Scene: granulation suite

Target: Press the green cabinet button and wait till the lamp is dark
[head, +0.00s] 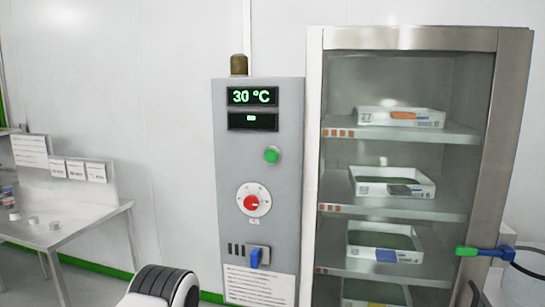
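The green button (271,155) sits on the front of a grey control box (226,180), right of its middle and below two displays. The upper display (252,96) reads 30 °C in green. The lower display (253,121) shows a short pale mark. A brownish lamp (239,65) stands on top of the box and looks unlit. Neither gripper can be made out in the head view, and nothing is touching the button. A white and black rounded part at the bottom edge seems to be my arm.
A red knob (251,203) and a blue switch (257,257) are lower on the box. A glass-fronted cabinet (313,130) with several trays stands to the right, with a green and blue handle (481,252). A table (75,233) with small items is at left.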

